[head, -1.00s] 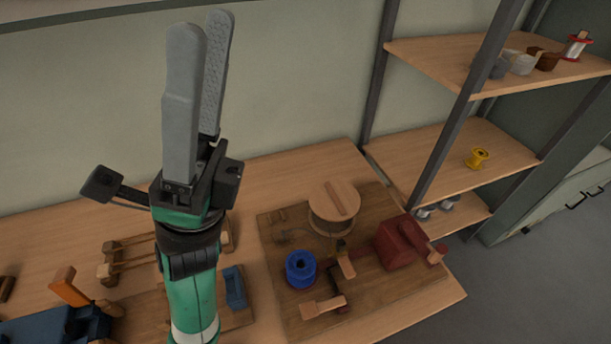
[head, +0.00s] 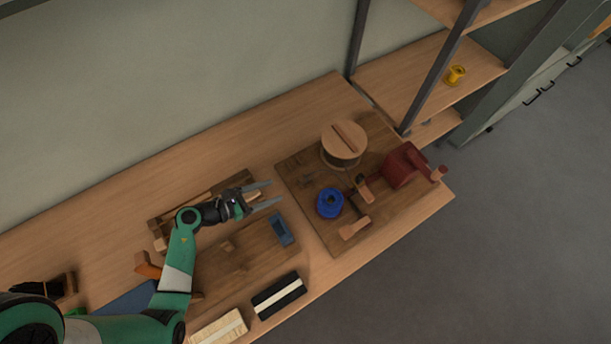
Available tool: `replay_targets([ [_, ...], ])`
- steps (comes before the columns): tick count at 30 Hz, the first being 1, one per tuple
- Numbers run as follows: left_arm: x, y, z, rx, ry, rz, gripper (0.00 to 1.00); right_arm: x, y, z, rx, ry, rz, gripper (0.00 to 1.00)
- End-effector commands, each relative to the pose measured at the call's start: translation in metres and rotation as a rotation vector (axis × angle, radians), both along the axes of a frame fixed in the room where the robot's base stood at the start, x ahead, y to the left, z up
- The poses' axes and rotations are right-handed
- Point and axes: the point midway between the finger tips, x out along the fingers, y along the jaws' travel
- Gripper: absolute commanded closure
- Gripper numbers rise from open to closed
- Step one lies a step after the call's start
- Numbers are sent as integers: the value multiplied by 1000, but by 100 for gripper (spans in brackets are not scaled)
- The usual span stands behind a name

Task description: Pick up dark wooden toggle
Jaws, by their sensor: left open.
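My left gripper (head: 274,193) is open and empty, its two grey fingers pointing right. It is over the bench near the left edge of the right-hand wooden board (head: 320,232). I cannot tell for sure which piece is the dark wooden toggle. A small brown wooden piece with a dark part (head: 364,190) sits on that board, right of the blue spool (head: 330,203) and apart from my gripper. A lighter wooden piece (head: 354,228) lies below it. My right gripper is not in view.
The board also carries a round wooden-topped reel (head: 344,142) and a red clamp-like block (head: 403,166). A blue block (head: 280,229) lies on another board. A black-and-white brush-like block (head: 279,295) is at the front edge. Shelves with a yellow spool (head: 455,75) stand at the right.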

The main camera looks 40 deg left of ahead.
Motion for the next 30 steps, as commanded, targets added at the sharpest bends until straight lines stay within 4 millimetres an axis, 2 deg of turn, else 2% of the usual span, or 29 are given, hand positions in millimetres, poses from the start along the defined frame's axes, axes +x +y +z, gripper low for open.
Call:
replay_targets([
  [6, 38, -10, -18, 0, -2, -6, 40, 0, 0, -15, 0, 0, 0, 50],
  [14, 49, -12, -21, 0, -2, -2, 40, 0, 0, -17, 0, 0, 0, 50],
  [21, 85, -21, -35, 1, -3, -4, 40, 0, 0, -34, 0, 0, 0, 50],
  [24, 93, -23, -37, 0, -2, -2, 40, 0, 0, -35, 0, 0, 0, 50],
  [30, 93, -22, -36, 0, -2, 0, 40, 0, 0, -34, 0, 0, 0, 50],
])
